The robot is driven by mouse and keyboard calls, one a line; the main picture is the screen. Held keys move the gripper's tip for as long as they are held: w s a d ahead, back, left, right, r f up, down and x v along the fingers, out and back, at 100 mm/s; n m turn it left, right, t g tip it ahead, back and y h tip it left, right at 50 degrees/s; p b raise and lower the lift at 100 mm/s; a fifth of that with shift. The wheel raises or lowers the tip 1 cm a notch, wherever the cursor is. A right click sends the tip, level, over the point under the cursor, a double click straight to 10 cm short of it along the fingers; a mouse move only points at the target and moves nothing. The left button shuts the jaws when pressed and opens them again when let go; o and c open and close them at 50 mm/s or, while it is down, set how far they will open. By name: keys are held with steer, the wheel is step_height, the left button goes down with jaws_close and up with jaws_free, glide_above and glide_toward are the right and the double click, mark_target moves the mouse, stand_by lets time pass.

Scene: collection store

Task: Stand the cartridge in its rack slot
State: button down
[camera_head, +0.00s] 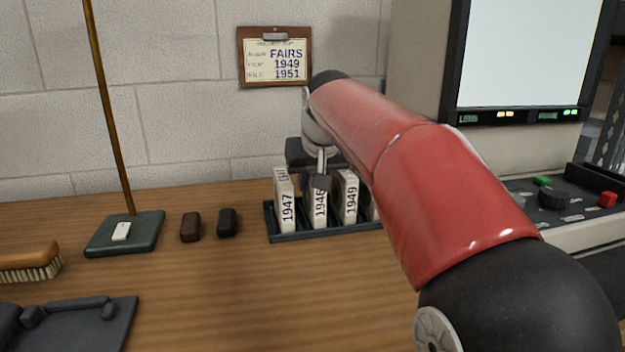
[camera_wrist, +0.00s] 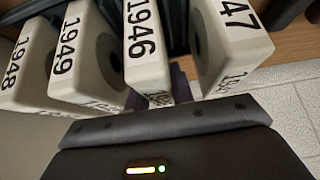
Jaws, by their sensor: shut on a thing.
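The cartridge labelled 1946 (camera_head: 320,208) is upright in the dark rack (camera_head: 310,235), between the 1947 cartridge (camera_head: 286,205) and the 1949 cartridge (camera_head: 350,198). My gripper (camera_head: 318,182) is shut on the upper part of the 1946 cartridge. In the wrist view the held cartridge (camera_wrist: 147,50) stands in line with its neighbours, with a gap toward 1947 (camera_wrist: 232,45). The 1949 cartridge (camera_wrist: 80,50) and the 1948 cartridge (camera_wrist: 28,60) are to its left there. Whether its base rests fully on the slot floor is hidden.
Two small dark blocks (camera_head: 191,227) (camera_head: 227,222), a green base with a rod (camera_head: 125,235) and a brush (camera_head: 28,262) are left of the rack. A machine with a screen (camera_head: 530,55) stands right.

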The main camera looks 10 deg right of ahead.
steer(key=c, duration=1.2)
jaws_free()
steer(key=shift+f, duration=0.1)
steer(key=shift+r, duration=0.3)
steer(key=p+v, duration=0.1)
steer(key=v, duration=0.9)
steer(key=shift+s+r+p, duration=0.15)
steer(key=shift+r+p, duration=0.05)
steer(key=shift+p, duration=0.2)
steer(key=shift+s+r, duration=0.4)
steer(key=shift+r, duration=0.1)
